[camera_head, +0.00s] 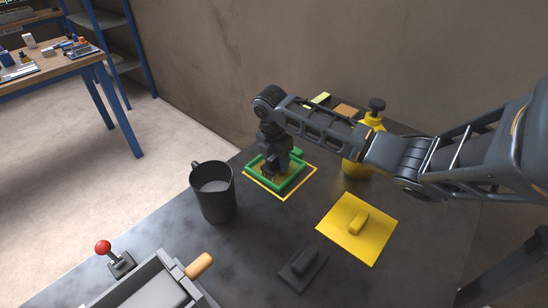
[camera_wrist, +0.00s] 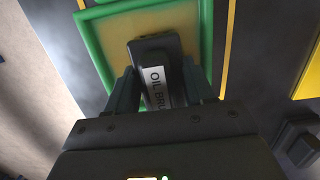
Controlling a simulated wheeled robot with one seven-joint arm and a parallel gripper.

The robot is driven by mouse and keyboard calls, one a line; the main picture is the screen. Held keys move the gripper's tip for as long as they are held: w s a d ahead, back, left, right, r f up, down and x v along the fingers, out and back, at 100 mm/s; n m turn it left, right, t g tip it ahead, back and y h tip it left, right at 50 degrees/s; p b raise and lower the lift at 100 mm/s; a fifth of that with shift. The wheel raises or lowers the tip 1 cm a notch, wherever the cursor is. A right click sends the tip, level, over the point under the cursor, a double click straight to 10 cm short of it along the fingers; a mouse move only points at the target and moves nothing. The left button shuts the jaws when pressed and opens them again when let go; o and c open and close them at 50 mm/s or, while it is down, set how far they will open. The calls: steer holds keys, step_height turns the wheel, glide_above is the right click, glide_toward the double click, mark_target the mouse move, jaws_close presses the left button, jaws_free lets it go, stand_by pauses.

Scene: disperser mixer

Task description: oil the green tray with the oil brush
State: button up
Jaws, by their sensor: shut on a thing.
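The green tray (camera_head: 297,180) lies on the dark table inside a yellow outline, near the wall. It also shows in the wrist view (camera_wrist: 93,45), with its rim around a yellowish floor. My gripper (camera_head: 272,174) is over the tray, pointing down. In the wrist view my gripper (camera_wrist: 160,92) is shut on the oil brush (camera_wrist: 152,55), a dark block with a white label reading "OIL BRU". The brush is over or inside the tray. Its underside is hidden, so I cannot tell whether it touches the floor.
A dark mug (camera_head: 215,195) stands left of the tray. A yellow bottle (camera_head: 357,165) stands to the right, partly behind my arm. A yellow plate with a handle (camera_head: 358,225) and a dark handled block (camera_head: 301,265) lie in front. A machine with a red-knobbed lever (camera_head: 104,248) is at front left.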

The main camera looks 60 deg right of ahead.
steer(key=shift+s+a+p, duration=0.15)
steer(key=shift+s+p, duration=0.15)
steer(key=shift+s, duration=0.3)
steer(key=shift+s+a+p, duration=0.15)
steer(key=shift+s+p, duration=0.15)
steer(key=shift+s, duration=0.25)
steer(key=shift+w+d, duration=0.15)
steer(key=shift+w, duration=0.6)
steer(key=shift+w, duration=0.15)
steer(key=shift+w+d+b, duration=0.25)
steer(key=shift+w, duration=0.7)
steer(key=shift+w+d+b, duration=0.2)
steer(key=shift+w+d, duration=0.05)
steer(key=shift+w, duration=0.65)
steer(key=shift+s+a+p, duration=0.15)
steer(key=shift+s+p, duration=0.3)
steer(key=shift+s, duration=0.25)
steer(key=shift+s, duration=0.1)
steer(key=shift+s+a, duration=0.25)
steer(key=shift+s, duration=0.7)
steer(key=shift+s+a, duration=0.25)
steer(key=shift+s, duration=0.7)
